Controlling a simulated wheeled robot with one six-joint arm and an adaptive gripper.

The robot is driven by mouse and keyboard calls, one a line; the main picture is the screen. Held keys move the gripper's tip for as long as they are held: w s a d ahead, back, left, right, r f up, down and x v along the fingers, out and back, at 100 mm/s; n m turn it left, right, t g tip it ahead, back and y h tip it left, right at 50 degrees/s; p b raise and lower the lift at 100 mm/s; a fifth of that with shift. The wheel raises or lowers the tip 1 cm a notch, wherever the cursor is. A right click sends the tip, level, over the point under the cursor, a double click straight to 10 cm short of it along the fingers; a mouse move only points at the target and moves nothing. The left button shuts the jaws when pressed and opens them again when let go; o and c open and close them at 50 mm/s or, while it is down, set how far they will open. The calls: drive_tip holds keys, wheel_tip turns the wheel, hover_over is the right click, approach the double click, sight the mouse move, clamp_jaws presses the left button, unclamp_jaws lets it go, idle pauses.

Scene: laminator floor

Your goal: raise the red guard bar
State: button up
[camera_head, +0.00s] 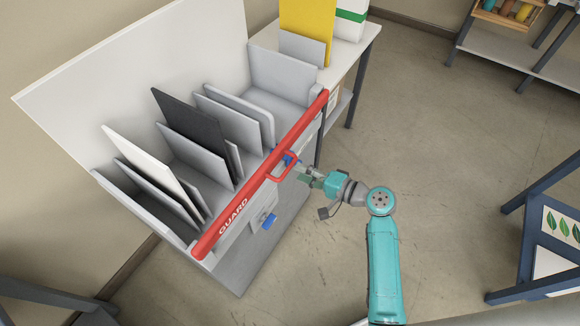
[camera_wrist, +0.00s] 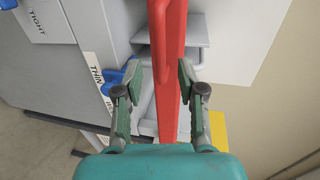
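The red guard bar (camera_head: 262,173), lettered GUARD, runs slantwise along the front of the grey laminator, with a small red loop handle (camera_head: 284,168) on its front side. In the wrist view the bar (camera_wrist: 172,100) runs up the middle, and the handle (camera_wrist: 155,45) shows beside its upper part. My gripper (camera_head: 302,171) is at the handle, to the right of the bar. In the wrist view my gripper (camera_wrist: 159,68) is open, one finger on each side of the red bar. I see gaps beside the fingers but cannot tell whether either touches the handle.
The grey machine (camera_head: 265,95) holds several upright panels behind the bar. Blue knobs (camera_head: 268,221) stick out of its front. A white table (camera_head: 350,52) with a yellow board (camera_head: 307,30) adjoins it. A blue-framed stand (camera_head: 545,225) is at right. Floor (camera_head: 440,130) between is clear.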

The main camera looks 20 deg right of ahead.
sight(288, 167)
drive_tip(key=shift+x, duration=2.75)
clamp_jaws()
